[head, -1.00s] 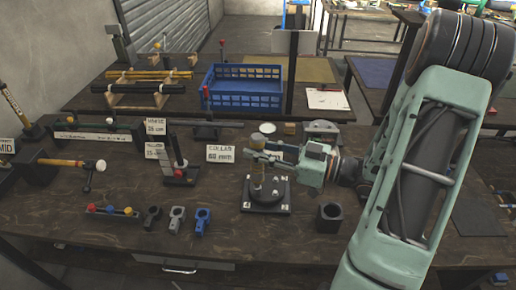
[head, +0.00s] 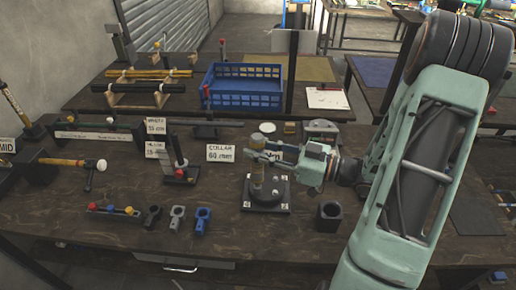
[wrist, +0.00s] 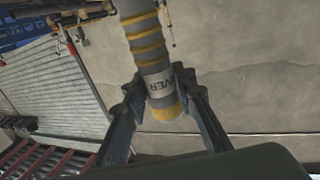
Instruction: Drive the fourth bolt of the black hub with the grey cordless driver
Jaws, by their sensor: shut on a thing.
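The black hub (head: 278,206) sits on the bench in the head view, a round body on a square base with small light marks at its corners. My gripper (head: 258,157) is directly above it, reaching in from the right. It is shut on the grey driver (head: 257,180), which stands about upright over the hub. In the wrist view my gripper (wrist: 160,95) closes around the driver (wrist: 157,78), which is grey with yellow bands and lettering. The driver's lower tip and the bolts are too small to make out, so I cannot tell which bolt it touches.
A black square block (head: 329,217) stands right of the hub. Grey and blue clamps (head: 201,221) stand to its left. A COLLAR sign (head: 221,153) and a small upright stand (head: 181,172) are behind left. The bench front before the hub is clear.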

